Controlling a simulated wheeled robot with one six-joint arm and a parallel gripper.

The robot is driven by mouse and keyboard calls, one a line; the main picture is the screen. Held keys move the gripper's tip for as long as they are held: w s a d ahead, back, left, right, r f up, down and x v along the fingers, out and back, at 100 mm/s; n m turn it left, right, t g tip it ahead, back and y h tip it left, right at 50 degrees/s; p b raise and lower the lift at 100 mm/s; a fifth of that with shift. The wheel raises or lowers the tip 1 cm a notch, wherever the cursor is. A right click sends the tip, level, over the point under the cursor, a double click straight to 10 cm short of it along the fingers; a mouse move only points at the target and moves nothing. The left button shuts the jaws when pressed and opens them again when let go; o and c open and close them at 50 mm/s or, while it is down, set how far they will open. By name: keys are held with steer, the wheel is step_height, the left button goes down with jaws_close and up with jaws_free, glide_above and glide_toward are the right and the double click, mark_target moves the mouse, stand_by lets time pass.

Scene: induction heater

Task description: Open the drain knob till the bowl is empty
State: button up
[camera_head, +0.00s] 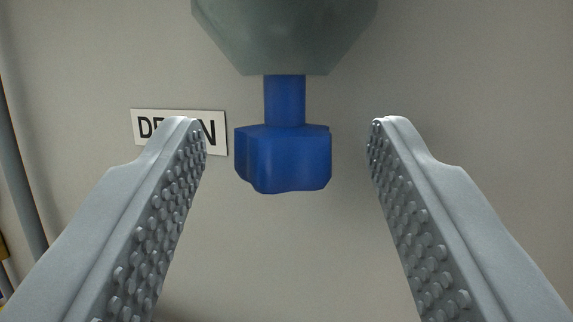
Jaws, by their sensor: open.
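The blue drain knob (284,160) hangs on a short blue stem (285,100) near the middle of the view. The stem runs up into the underside of a grey-green tapered body, seemingly the bowl (285,35), cut off by the top edge. I cannot see inside it. My gripper (286,135) is open, with one studded finger on each side of the knob. Gaps show between the knob and both fingers, with the right gap wider. I cannot tell the exact depth between fingertips and knob.
A white label (215,133), partly hidden by the left finger and seemingly reading "DRAIN", is on the pale wall (480,90) behind. A grey pipe (20,165) runs down the left edge. The space below the knob looks clear.

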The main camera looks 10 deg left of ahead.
steer(key=v, duration=1.7)
steer(key=shift+s+f, duration=0.15)
steer(key=shift+f, duration=0.05)
steer(key=w+a+f+m+g+h, duration=0.2)
steer(key=a+f+g, duration=0.1)
steer(key=a+f, duration=0.75)
steer(key=w+a+f+m+g+h, duration=0.1)
steer(key=w+a+f+m+g, duration=0.2)
steer(key=a+f, duration=0.75)
steer(key=s+a+f+n, duration=0.1)
steer(key=s+a+f, duration=0.7)
steer(key=a, duration=0.3)
steer(key=s+a+f+n+t, duration=0.1)
steer(key=s+a+f+n, duration=0.1)
steer(key=s+a+f, duration=0.6)
steer(key=a+f, duration=0.1)
steer(key=a, duration=0.2)
steer(key=shift+f+h, duration=0.2)
steer(key=shift+h, duration=0.2)
